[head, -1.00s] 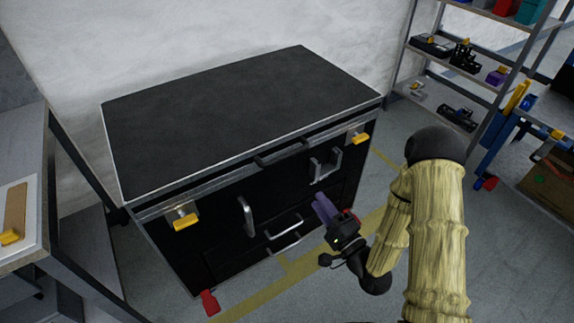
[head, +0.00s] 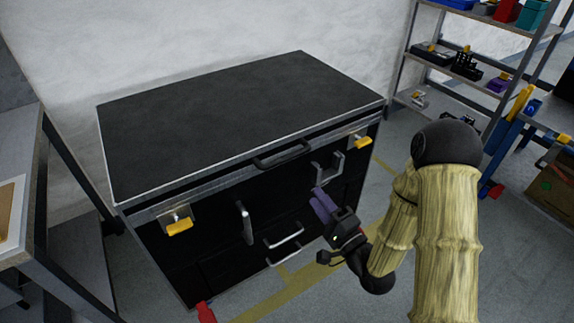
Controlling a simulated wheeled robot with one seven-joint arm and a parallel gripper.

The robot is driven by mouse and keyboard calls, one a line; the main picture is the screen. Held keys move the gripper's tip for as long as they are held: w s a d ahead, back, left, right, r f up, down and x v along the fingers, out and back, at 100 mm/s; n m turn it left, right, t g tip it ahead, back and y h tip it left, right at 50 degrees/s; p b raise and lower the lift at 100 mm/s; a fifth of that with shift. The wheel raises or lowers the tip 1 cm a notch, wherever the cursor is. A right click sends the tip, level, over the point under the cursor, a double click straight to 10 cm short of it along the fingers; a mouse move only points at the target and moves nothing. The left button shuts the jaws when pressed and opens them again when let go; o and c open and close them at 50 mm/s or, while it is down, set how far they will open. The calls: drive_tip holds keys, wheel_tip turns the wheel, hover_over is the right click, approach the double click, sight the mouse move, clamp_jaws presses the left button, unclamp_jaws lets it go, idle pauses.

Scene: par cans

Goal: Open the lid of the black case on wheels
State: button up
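The black case (head: 240,110) stands against the wall with its flat lid (head: 240,115) down. A dark handle (head: 284,154) sits at the front edge of the lid. Yellow-tabbed latches are on the front at left (head: 178,222) and right (head: 360,141). Metal handles are on the front face, and a silver pull (head: 284,236) is lower down. My gripper (head: 322,202) is in front of the case's right half, below the lid handle, with purple fingers pointing at the front face. The two fingers look slightly apart with nothing visible between them. Whether they touch the case I cannot tell.
A workbench (head: 30,180) stands close on the left. A shelf rack (head: 440,65) with boxes and tools is at the back right, beside a blue-legged bench (head: 500,140). A red caster part (head: 205,312) shows at the case's lower left. Grey floor lies to the right.

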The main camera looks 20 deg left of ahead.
sight(286, 158)
drive_tip(key=shift+w+a+b, duration=0.2)
drive_tip(key=shift+a+b, duration=0.1)
drive_tip(key=shift+b, duration=0.9)
drive_tip(key=x, duration=0.7)
drive_tip(key=b+x, duration=0.1)
drive_tip(key=x, duration=0.6)
drive_tip(key=shift+w+a+r, duration=0.2)
drive_tip(key=shift+r, duration=0.1)
drive_tip(key=shift+c, duration=0.3)
clamp_jaws()
